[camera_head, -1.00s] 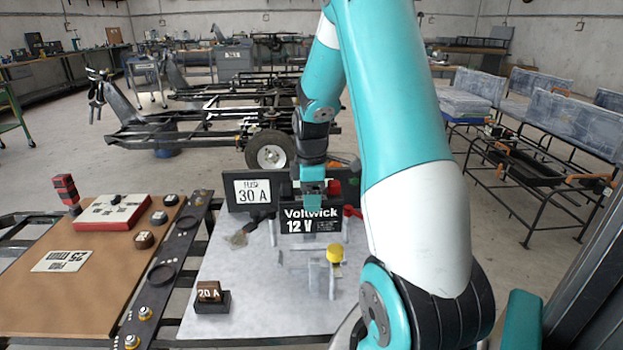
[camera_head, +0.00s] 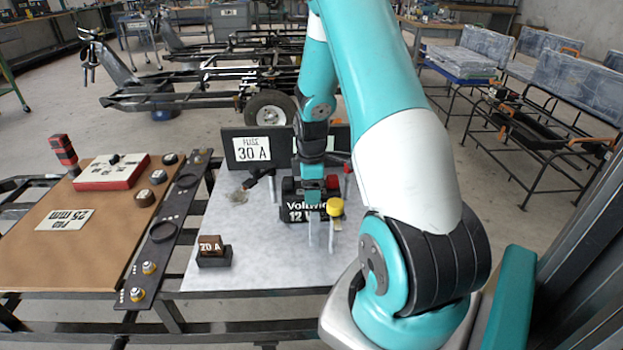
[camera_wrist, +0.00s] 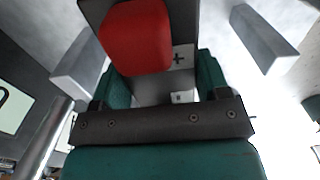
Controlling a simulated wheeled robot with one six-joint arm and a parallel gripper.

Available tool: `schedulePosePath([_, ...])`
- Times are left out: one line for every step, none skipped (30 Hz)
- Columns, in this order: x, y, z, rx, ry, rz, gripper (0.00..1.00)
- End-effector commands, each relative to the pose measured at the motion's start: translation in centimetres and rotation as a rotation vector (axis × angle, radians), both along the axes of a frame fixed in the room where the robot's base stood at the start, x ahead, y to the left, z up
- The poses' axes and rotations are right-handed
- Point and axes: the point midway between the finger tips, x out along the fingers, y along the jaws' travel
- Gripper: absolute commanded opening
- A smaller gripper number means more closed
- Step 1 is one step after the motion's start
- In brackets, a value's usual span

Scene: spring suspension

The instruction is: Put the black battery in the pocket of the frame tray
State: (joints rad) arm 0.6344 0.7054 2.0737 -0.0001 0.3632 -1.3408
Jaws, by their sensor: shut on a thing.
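The black battery (camera_head: 292,208), marked Voltwick 12 V, is in my gripper (camera_head: 312,195) low over the pale grey work surface. In the wrist view the battery's red terminal cover (camera_wrist: 135,38) and a plus mark show between the teal jaws of my gripper (camera_wrist: 160,88). The jaws are shut on the battery. Pale upright pieces (camera_wrist: 265,40), seemingly of the frame tray, stand on both sides. In the head view thin grey posts (camera_head: 312,230) stand around the battery. The pocket floor is hidden; I cannot tell whether the battery touches it.
A yellow-capped post (camera_head: 335,207) stands just right of the battery. A black panel marked 30 A (camera_head: 258,149) stands behind. A 20 A block (camera_head: 211,249) sits in a black holder at front left. A brown board (camera_head: 75,235) with a red-and-white box (camera_head: 110,172) lies further left.

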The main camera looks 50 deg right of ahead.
Motion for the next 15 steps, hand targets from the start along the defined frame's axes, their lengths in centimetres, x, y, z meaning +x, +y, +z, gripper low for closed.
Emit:
schedulePosePath([0.17,-0.12,0.09,-0.004,-0.006,0.000,0.00])
schedulePosePath([0.17,-0.13,0.07,-0.004,-0.006,0.000,0.00])
schedulePosePath([0.18,-0.13,0.09,-0.004,-0.006,0.000,0.00])
schedulePosePath([0.18,-0.13,0.11,-0.005,-0.007,0.000,0.00])
schedulePosePath([0.19,-0.13,0.11,-0.005,-0.007,0.000,0.00])
schedulePosePath([0.18,-0.14,0.12,-0.004,-0.006,0.000,0.00])
schedulePosePath([0.18,-0.14,0.12,-0.004,-0.006,0.000,0.00])
schedulePosePath([0.18,-0.13,0.10,-0.004,-0.006,0.000,0.00])
schedulePosePath([0.18,-0.13,0.04,-0.004,-0.006,0.000,0.00])
schedulePosePath([0.17,-0.13,-0.02,-0.004,-0.006,0.000,0.00])
schedulePosePath([0.17,-0.13,-0.11,-0.004,-0.006,0.000,0.00])
schedulePosePath([0.17,-0.13,-0.21,-0.004,-0.006,0.000,0.00])
schedulePosePath([0.03,-0.02,-0.41,-0.001,-0.001,0.000,0.74])
schedulePosePath([0.03,-0.02,-0.39,-0.001,-0.001,0.000,0.80])
schedulePosePath([0.03,-0.02,-0.38,-0.001,-0.001,0.000,0.90])
